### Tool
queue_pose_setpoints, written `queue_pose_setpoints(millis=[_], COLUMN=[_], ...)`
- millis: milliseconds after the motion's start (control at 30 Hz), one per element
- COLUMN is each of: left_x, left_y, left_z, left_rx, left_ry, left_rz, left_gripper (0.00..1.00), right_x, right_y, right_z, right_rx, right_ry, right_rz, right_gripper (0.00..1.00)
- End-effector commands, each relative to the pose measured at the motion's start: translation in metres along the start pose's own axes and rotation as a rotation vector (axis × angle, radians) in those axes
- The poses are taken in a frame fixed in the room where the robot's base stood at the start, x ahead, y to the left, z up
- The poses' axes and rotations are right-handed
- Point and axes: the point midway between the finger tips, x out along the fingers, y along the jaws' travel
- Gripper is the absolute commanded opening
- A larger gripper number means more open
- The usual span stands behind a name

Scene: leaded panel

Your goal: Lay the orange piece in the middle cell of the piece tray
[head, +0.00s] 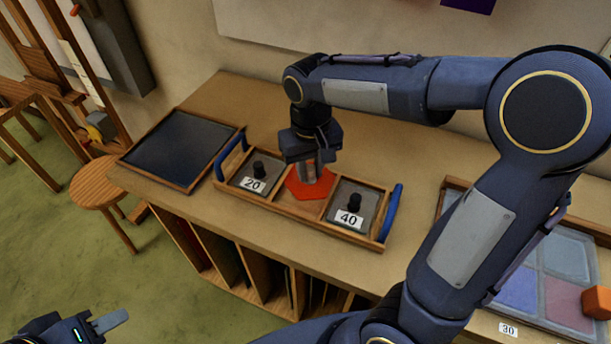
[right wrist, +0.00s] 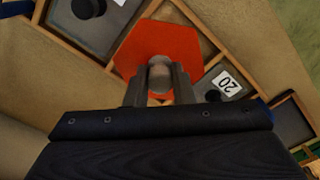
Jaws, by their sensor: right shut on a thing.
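The piece tray (head: 305,219) is a wooden tray with three cells and blue end handles. The orange piece (head: 311,189) is flat and many-sided, with a grey knob. It is at the middle cell, near the cell's left divider in the head view; I cannot tell whether it touches the floor. My right gripper (head: 310,170) points down and is shut on the knob, which also shows in the right wrist view (right wrist: 160,76) above the orange plate (right wrist: 157,45). My left gripper (head: 108,323) is at the lower left, away from the tray; one finger shows clearly.
Grey blocks with black knobs, a 20 weight (head: 257,172) and a 40 weight (head: 352,206), fill the side cells. A dark framed board (head: 180,147) lies to the left. A glass panel (head: 565,265) and an orange block (head: 597,302) are at the right. Bench top behind the tray is clear.

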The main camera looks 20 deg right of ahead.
Motion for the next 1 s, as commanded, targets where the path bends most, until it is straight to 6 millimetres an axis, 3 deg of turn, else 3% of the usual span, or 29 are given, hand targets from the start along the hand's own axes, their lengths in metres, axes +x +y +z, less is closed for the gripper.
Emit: queue_pose_setpoints(millis=[267,433,867,900,1000], left_x=[-0.001,0.001,0.004,0.004,0.003], left_y=[0.000,-0.001,-0.002,-0.002,-0.001], left_z=[0.000,0.001,0.002,0.002,0.002], left_rx=[0.000,0.000,0.000,0.000,0.000], left_ry=[0.000,0.000,0.000,0.000,0.000], left_rz=[0.000,0.000,0.000,0.000,0.000], left_gripper=[0.36,0.36,0.36,0.36,0.36], right_x=[0.023,0.047,0.055,0.055,0.054], right_y=[-0.004,-0.004,-0.004,-0.004,-0.004], right_z=[-0.018,-0.017,-0.017,-0.017,-0.017], right_rx=[0.000,0.000,0.000,0.000,0.000], right_ry=[-0.002,-0.002,0.000,0.000,0.000], right_rz=[0.001,0.001,0.000,0.000,0.000], right_gripper=[0.05,0.05,0.05,0.23,0.36])
